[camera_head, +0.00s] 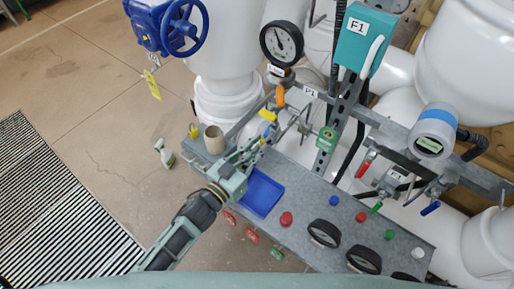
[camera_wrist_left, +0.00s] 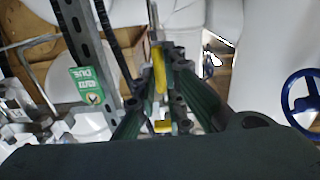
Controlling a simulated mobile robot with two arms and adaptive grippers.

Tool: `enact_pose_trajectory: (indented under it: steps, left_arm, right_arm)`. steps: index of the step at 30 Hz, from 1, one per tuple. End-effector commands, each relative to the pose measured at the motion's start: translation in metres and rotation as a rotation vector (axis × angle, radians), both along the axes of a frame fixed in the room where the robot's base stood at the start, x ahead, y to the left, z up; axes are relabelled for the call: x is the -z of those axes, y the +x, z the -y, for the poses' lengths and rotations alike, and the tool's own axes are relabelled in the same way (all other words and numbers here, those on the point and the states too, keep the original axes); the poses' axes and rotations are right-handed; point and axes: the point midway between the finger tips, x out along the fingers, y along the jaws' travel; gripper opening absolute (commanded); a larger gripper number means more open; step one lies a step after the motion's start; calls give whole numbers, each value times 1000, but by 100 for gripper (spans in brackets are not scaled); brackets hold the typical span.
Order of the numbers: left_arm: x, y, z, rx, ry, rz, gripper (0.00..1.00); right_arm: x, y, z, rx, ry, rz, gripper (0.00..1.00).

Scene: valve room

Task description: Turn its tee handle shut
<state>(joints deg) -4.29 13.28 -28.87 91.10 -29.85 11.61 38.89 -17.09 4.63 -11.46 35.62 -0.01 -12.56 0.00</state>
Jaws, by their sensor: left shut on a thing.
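A yellow handle (camera_head: 268,115) is on the thin pipework behind the grey shelf, below the round gauge marked P1. My left gripper (camera_head: 260,140) reaches in from the lower left and is closed at this handle. In the left wrist view the yellow handle (camera_wrist_left: 159,72) stands upright between the fingers (camera_wrist_left: 167,62), with a smaller yellow piece (camera_wrist_left: 162,126) nearer the palm. The fingers partly hide the valve body, and I cannot make out the tee shape clearly. My right gripper is not in view.
A blue tray (camera_head: 262,193) and a tan cup (camera_head: 214,139) are close to my left gripper. An orange handle (camera_head: 280,96) is just above. A black-rimmed gauge (camera_head: 283,43), a teal box (camera_head: 358,40) and a blue handwheel (camera_head: 185,27) stand around.

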Motion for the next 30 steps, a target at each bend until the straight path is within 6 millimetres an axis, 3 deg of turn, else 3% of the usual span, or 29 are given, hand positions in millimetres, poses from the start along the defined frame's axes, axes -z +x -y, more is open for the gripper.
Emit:
enact_pose_trajectory:
  steps: [17, 30]
  left_arm:
    - [0, 0, 0, 0, 48, 35, 0]
    - [2, -1, 2, -1, 327, 238, 0]
  right_arm:
    - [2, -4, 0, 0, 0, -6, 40]
    - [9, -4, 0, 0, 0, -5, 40]
